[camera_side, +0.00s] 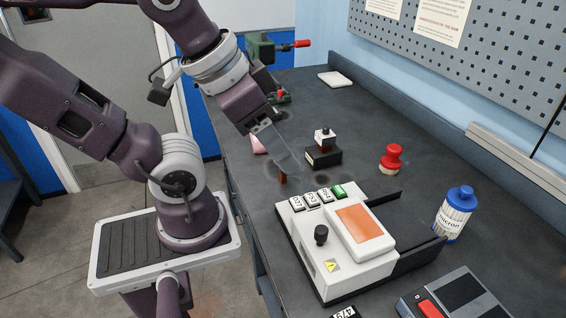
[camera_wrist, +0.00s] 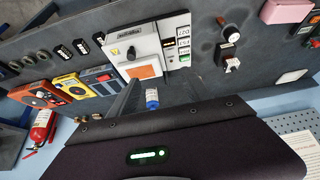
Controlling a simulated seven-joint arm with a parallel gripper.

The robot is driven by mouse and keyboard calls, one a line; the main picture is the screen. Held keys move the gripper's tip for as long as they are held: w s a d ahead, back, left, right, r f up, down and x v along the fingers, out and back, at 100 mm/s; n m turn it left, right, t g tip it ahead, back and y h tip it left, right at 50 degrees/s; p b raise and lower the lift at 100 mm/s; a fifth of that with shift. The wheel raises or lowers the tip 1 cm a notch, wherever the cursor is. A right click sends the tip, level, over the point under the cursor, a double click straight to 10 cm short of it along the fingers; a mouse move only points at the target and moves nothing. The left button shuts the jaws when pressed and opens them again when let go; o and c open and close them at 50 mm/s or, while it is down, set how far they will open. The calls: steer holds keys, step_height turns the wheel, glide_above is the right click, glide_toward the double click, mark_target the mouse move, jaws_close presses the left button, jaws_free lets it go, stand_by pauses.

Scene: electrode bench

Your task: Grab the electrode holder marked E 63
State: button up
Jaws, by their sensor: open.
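In the side view a small holder with a white top (camera_side: 325,135) stands on a dark block (camera_side: 323,157) on the bench. It also seems to show in the wrist view (camera_wrist: 232,64). A small brown upright piece (camera_side: 283,176) stands nearer, left of it. I cannot read a mark E 63 on either piece. My gripper (camera_side: 284,158) is open and hangs tilted just above the brown piece, left of the dark block. Its grey fingers overlap in the side view, and I cannot tell whether they touch anything.
A white instrument with an orange screen (camera_side: 359,223) and several label tiles stands in front. A red knobbed object (camera_side: 391,158) and a blue-capped bottle (camera_side: 454,213) stand to the right. A pink pad (camera_side: 259,144) lies at left. The back of the bench is fairly clear.

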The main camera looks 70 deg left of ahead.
steer(key=shift+f, duration=0.1)
steer(key=w+a+f+m+g+y, duration=0.9)
steer(key=w+a+f+m+y, duration=0.2)
steer(key=a+f+m+y, duration=0.3)
steer(key=shift+m+h, duration=0.4)
steer(key=shift+m, duration=0.2)
steer(key=x, duration=0.2)
steer(key=f+x, duration=0.1)
steer(key=x, duration=0.5)
steer(key=shift+d+f, duration=0.25)
jaws_close()
